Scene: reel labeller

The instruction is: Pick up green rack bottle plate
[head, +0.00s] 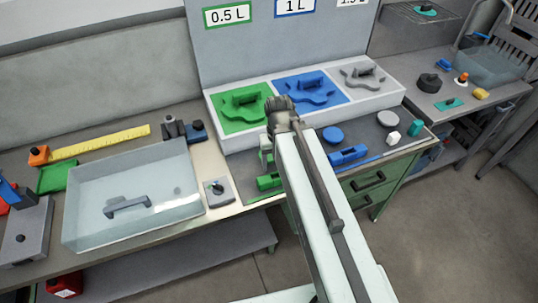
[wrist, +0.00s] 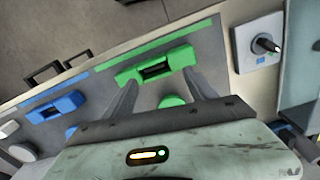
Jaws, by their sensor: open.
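A green slotted block (wrist: 180,58), which looks like the green rack bottle plate, lies on the grey mat at the bench's front edge. It also shows in the head view (head: 268,182), partly hidden behind my arm. In the wrist view my gripper (wrist: 161,77) is open and empty. Its fingertips point at the block, one near each end, and I cannot tell whether they touch it. A round green piece (wrist: 172,101) shows between the fingers, closer to my palm. In the head view my arm hides most of my gripper.
A similar blue block (head: 348,155) and blue disc (head: 332,135) lie to the right. A white tray (head: 385,103) with green, blue and grey sections stands behind. A clear bin (head: 90,222) and a small grey plate with a knob (head: 218,193) are to the left.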

